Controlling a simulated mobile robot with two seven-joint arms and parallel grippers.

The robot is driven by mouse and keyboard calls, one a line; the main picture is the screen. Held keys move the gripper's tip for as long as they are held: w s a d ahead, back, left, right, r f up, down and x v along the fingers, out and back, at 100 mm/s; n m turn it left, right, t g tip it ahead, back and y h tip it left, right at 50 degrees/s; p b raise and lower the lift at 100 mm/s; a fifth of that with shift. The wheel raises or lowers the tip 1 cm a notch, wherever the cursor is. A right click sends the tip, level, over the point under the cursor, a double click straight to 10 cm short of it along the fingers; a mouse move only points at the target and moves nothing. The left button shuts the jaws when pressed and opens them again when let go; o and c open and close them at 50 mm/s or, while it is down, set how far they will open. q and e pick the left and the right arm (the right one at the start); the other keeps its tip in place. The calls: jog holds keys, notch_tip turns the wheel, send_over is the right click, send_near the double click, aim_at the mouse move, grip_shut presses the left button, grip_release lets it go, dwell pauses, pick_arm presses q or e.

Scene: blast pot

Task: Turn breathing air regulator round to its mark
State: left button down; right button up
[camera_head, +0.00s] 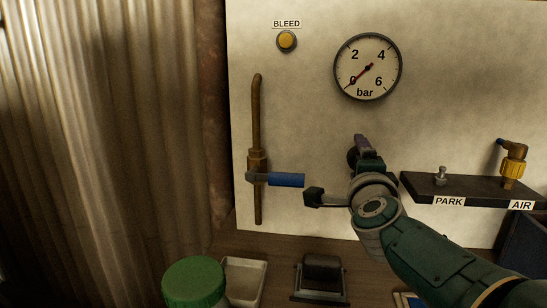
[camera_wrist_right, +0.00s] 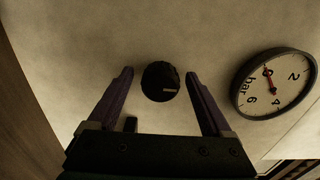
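The breathing air regulator is a round black knob (camera_wrist_right: 157,78) on the pale panel in the right wrist view. A short light line shows on its face, pointing to the picture's right and slightly low. My right gripper (camera_wrist_right: 160,73) is open, with one purple finger on each side of the knob and a visible gap on both sides. In the head view my right gripper (camera_head: 360,142) is at the panel below the gauge and mostly covers the knob. No separate mark on the panel can be made out. My left gripper is not in view.
The bar gauge (camera_head: 384,52) has its needle near 0. A blue-handled valve (camera_head: 286,180) on a brown pipe stands left of my gripper. A yellow BLEED button (camera_head: 287,41) is above. A dark shelf (camera_head: 470,190) with PARK and AIR fittings is right. A green-lidded jar (camera_head: 194,280) stands below.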

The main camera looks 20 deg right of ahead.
jog(key=p+v, duration=0.2)
jog(key=v, duration=0.8)
jog(key=shift+p, duration=0.35)
